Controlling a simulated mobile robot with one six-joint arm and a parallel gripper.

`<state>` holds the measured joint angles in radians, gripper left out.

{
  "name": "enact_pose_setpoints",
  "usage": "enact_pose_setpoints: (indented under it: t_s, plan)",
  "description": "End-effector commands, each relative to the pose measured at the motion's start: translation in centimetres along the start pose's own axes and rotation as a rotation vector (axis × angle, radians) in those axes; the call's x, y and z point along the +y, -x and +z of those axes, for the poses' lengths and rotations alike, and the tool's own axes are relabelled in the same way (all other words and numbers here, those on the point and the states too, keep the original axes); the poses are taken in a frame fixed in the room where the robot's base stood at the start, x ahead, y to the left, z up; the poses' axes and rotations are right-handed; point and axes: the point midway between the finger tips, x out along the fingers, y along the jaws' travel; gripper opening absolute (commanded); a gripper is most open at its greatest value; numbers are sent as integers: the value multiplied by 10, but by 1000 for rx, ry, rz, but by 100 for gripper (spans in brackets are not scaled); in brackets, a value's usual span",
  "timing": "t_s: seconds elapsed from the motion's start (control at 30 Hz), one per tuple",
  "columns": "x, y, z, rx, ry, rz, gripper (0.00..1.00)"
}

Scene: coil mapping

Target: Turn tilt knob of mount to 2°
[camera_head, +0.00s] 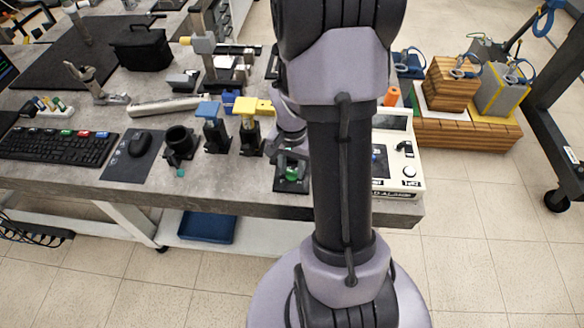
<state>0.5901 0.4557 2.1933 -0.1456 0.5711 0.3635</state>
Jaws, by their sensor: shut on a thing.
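My gripper (292,168) is low at the table's front edge, left of my arm column. It is shut on a green knob (291,176) of a small dark mount (290,189), which stands on the grey table (230,197). The fingers hide most of this mount, and no angle reading on it is legible. Further left stands a black ring-shaped mount (178,142) with a small green knob (180,173) at its front. It is apart from my gripper.
A blue-topped mount (210,112) and a yellow-topped mount (251,108) stand just left of my gripper. A white instrument box (397,165) is at right, partly behind my arm. A keyboard (60,147) and mouse (140,144) lie at left. Wooden crates (455,84) stand beyond the table.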

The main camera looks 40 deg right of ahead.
Motion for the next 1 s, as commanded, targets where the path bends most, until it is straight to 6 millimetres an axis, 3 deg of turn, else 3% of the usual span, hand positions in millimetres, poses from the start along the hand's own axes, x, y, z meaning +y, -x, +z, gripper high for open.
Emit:
enact_pose_setpoints:
  t_s: [0.57,0.6,0.67,1.0]
  plan:
    - [0,1,-1,2,-27,-1,0]
    - [0,1,-1,2,-27,-1,42]
    - [0,0,0,1,-27,-1,54]
    - [0,3,0,1,-27,0,56]
